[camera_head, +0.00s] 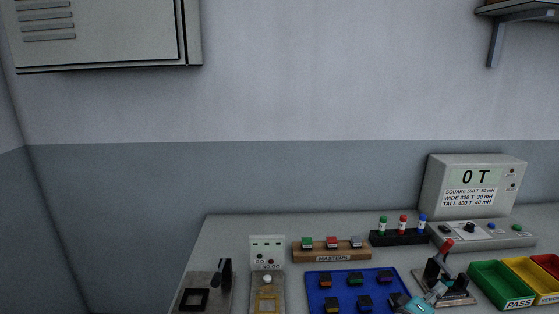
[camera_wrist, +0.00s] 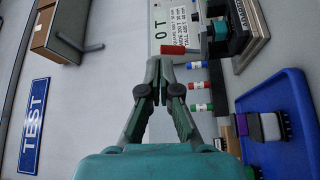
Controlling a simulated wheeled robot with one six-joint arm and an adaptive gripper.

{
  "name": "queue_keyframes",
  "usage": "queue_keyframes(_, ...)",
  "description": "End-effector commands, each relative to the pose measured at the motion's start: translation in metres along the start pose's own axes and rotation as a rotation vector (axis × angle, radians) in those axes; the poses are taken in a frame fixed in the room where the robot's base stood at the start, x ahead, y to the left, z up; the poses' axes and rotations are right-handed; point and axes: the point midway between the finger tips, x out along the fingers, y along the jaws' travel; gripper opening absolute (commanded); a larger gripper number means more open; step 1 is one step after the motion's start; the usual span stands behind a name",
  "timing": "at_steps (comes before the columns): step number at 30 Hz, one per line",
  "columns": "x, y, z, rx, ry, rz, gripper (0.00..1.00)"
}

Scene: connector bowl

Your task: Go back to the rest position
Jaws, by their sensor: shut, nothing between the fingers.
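My gripper (camera_head: 437,291) shows at the bottom of the head view, teal with grey fingers, near the right edge of the blue tray (camera_head: 314,276) and in front of the red-handled lever fixture (camera_head: 446,295). In the wrist view my gripper (camera_wrist: 165,66) points away from the camera. Its fingers are closed together at the tips with nothing between them. The red handle (camera_wrist: 172,50) shows just past the fingertips there; I cannot tell the gap between them.
The bench holds a MASTERS block (camera_head: 331,257), a black rack (camera_head: 401,238) with coloured pieces, a 0 T meter (camera_head: 472,184), and a green PASS bin (camera_head: 499,284). The blue tray (camera_wrist: 287,95) holds several connectors. A wall cabinet (camera_head: 100,35) and shelf (camera_head: 520,14) are above.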

Motion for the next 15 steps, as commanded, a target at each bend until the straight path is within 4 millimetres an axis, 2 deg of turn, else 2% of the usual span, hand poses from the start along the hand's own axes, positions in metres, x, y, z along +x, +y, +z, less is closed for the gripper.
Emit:
queue_keyframes(8,-0.018,-0.029,0.01,0.017,0.062,-0.054,0.0)
queue_keyframes(15,-0.047,-0.067,0.026,0.047,0.143,-0.134,0.0)
